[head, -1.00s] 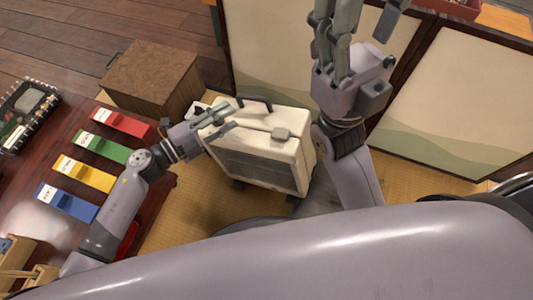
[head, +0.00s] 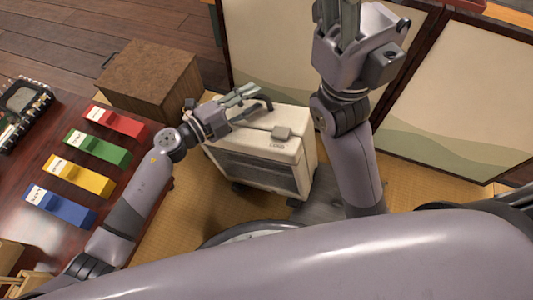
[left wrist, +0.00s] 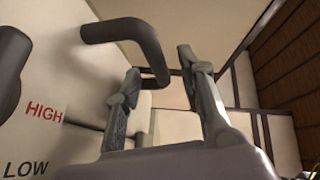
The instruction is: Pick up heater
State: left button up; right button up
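The heater (head: 262,152) is a cream box with a dark front grille, standing on the tatami in the head view. Its dark handle (head: 266,101) rises from the top. My left gripper (head: 252,97) is over the heater's top, beside the handle, with its fingers apart. In the left wrist view the handle (left wrist: 125,29) curves down between the two open fingers of the gripper (left wrist: 160,65); I cannot tell whether they touch it. My right gripper (head: 338,10) is raised at the top edge, and its fingertips are cut off.
A brown box (head: 150,78) stands left of the heater. A low dark table (head: 60,215) at left bears red, green, yellow and blue blocks. Painted panels (head: 460,95) stand behind. The wrist view shows HIGH and LOW (left wrist: 27,168) lettering on the heater.

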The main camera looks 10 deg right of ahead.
pick_arm(q)
grip_shut()
dwell(0.8)
